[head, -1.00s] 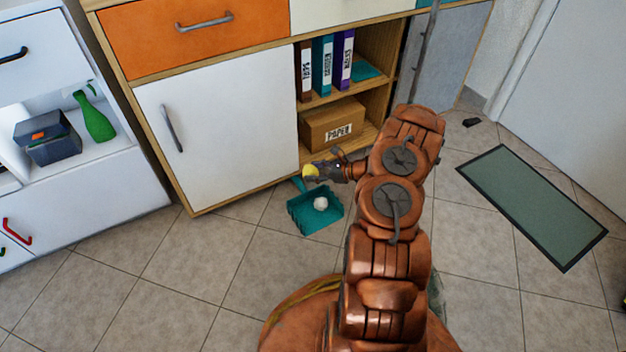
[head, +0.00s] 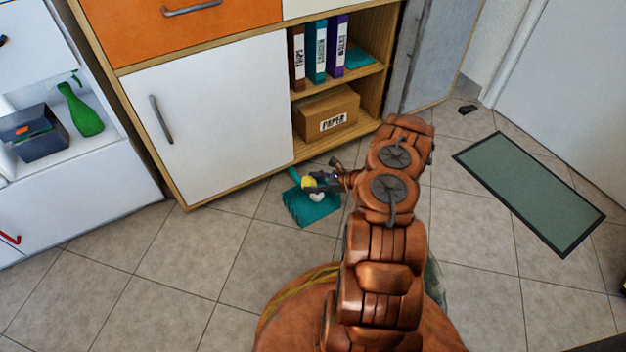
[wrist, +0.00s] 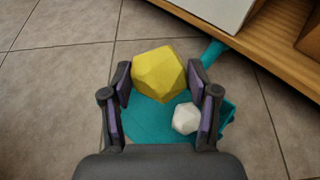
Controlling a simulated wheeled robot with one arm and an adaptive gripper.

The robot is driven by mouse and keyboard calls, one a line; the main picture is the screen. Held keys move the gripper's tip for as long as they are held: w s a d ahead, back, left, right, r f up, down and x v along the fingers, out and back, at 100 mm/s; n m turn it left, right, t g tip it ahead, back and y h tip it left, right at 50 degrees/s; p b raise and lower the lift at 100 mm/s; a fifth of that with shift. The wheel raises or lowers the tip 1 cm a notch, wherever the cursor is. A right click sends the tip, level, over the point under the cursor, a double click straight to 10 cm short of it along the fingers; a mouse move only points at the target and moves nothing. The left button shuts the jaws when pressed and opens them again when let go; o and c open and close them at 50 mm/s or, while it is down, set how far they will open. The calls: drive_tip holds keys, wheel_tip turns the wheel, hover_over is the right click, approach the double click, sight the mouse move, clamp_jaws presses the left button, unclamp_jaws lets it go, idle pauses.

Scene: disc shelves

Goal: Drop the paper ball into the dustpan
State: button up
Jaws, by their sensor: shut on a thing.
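A yellow faceted paper ball (wrist: 159,74) is between the fingers of my gripper (wrist: 163,90), which is shut on it. The yellow ball also shows in the head view (head: 309,183), held by my gripper (head: 312,182) over the back part of the teal dustpan (head: 307,216). The dustpan lies on the floor in front of the cabinet and shows below the ball in the wrist view (wrist: 145,128).
A white-doored wooden cabinet (head: 215,110) stands just behind the dustpan, its open shelf holding a paper box (head: 327,112) and binders (head: 318,50). A green mat (head: 528,190) lies at the right. The tiled floor left of the dustpan is clear.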

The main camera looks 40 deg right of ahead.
drive_tip(key=shift+f, duration=0.3)
drive_tip(key=o, duration=0.8)
drive_tip(key=shift+s+d, duration=0.1)
drive_tip(key=v, duration=1.2)
drive_tip(key=shift+r, duration=0.15)
